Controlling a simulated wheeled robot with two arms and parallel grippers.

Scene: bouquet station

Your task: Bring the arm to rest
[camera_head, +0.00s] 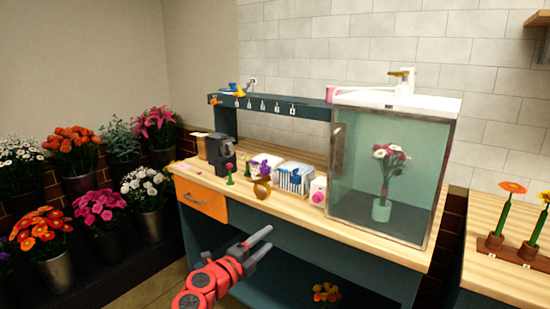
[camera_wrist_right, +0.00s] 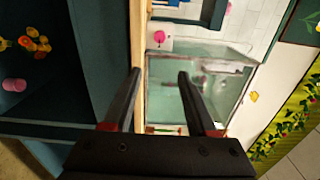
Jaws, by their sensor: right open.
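My right gripper (camera_head: 257,243) is in front of the workbench, below the level of its top, with its two grey fingers apart and nothing between them. In the right wrist view the open fingers (camera_wrist_right: 158,88) point toward the bench edge and the glass case. My red right arm comes in from the bottom of the head view. My left gripper does not show in either view.
The wooden bench top (camera_head: 280,203) holds a glass case (camera_head: 345,160) with a vase of flowers (camera_head: 382,208) inside. Boxes and small items stand left of it. An orange drawer (camera_head: 202,201) is in the bench front. Flower buckets (camera_head: 58,277) stand at the left.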

